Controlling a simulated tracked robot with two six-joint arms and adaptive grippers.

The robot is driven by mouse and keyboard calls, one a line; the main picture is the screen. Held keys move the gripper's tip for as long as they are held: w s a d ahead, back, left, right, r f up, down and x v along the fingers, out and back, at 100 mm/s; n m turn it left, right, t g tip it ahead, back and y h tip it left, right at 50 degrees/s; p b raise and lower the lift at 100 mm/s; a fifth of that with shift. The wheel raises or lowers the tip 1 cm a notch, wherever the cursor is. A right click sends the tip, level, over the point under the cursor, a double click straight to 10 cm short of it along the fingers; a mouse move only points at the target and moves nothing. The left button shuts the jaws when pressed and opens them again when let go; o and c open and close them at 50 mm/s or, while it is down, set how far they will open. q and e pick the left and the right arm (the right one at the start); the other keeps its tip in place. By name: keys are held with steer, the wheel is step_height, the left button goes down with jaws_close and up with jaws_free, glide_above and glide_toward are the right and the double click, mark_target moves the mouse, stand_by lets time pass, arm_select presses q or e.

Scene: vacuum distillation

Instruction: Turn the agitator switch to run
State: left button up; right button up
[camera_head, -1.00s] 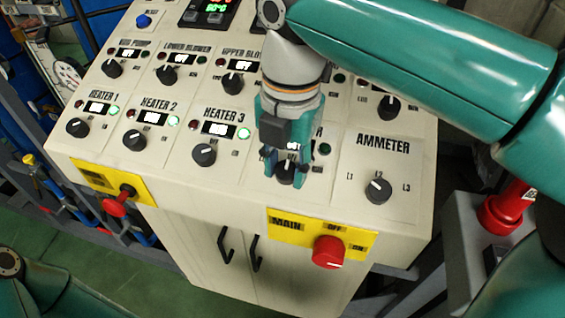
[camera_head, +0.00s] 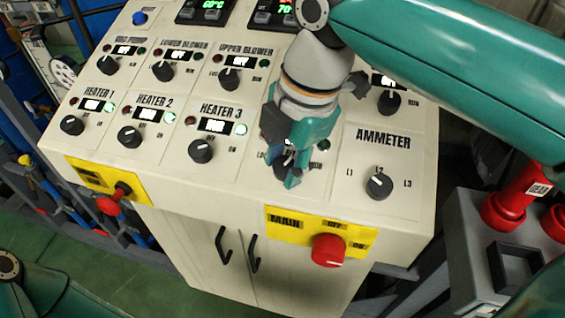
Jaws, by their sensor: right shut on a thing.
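My right gripper (camera_head: 289,168) reaches down onto the panel and is shut on a dark knob (camera_head: 281,160) between HEATER 3 and AMMETER. That knob is the agitator switch by its place; its label is hidden behind the gripper, as is most of its display. The knob's pointer cannot be read well. A dark green lamp (camera_head: 324,145) shows just right of the gripper. My left gripper is not in view.
The control panel (camera_head: 330,205) carries several other knobs close by, including the HEATER 3 knob (camera_head: 202,150) and the AMMETER knob (camera_head: 379,185). A red MAIN switch (camera_head: 328,250) on a yellow plate sticks out at the front edge.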

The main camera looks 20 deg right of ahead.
steer(key=m+t+b, duration=0.1)
steer(key=m, duration=0.3)
steer(key=shift+t+b, duration=0.3)
steer(key=shift+m+t+b, duration=0.4)
steer(key=shift+m, duration=0.7)
steer(key=shift+r, duration=0.1)
steer(key=o, duration=1.2)
steer(key=shift+c, duration=0.2)
steer(key=v, duration=1.1)
steer(key=shift+s+d+r, duration=0.2)
steer(key=shift+s+r, duration=0.05)
